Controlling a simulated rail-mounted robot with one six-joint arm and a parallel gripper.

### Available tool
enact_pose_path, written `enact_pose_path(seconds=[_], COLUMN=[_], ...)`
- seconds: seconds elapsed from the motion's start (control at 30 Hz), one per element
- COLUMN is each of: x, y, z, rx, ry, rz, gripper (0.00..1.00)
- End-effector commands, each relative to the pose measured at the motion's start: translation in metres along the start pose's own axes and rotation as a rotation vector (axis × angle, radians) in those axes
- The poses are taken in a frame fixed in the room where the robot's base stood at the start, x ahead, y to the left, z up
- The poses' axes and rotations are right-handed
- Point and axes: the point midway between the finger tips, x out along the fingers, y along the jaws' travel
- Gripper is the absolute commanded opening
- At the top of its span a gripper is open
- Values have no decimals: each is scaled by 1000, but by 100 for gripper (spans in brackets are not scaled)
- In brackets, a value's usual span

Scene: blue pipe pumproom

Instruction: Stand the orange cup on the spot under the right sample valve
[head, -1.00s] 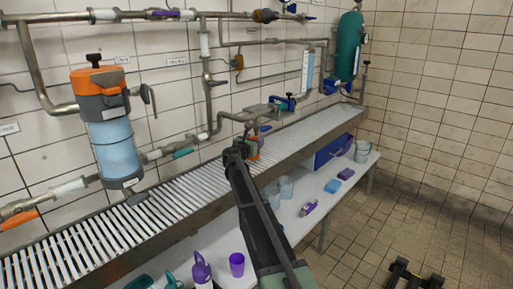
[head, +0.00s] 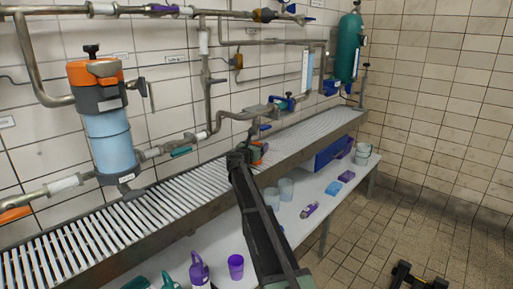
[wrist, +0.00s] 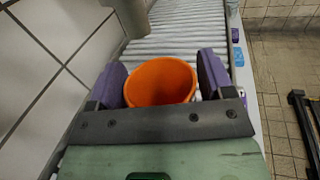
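The orange cup (wrist: 160,82) is upright, mouth open toward the wrist camera, between the two purple fingers of my gripper (wrist: 161,64). Both fingers lie against its sides, so my gripper is shut on it. In the head view a small part of the orange cup (head: 257,148) shows just beyond my dark wrist, at the slatted rack (head: 110,223). A blue-handled valve (head: 265,127) on the bent pipe is just above and behind the cup there. The spot under the valve is hidden, and I cannot tell whether the cup's base touches the rack.
Pipes run along the tiled wall; an orange-topped filter tank (head: 106,130) stands at left. The lower shelf holds a purple cup (head: 236,267), a purple bottle (head: 199,270), clear cups (head: 286,188) and a blue crate (head: 332,153). The slatted rack left of my gripper is clear.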

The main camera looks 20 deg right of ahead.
Motion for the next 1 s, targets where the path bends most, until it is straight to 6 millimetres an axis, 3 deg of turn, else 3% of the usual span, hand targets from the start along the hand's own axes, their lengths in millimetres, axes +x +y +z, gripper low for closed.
enact_pose_path(seconds=[0.37, 0.8, 1.0], x=[-1, -105, -121], y=[0, -1, 0], z=[7, 4, 4], rx=[0, 0, 0], ry=[0, 0, 0], rz=[0, 2, 0], gripper=[82, 82, 82])
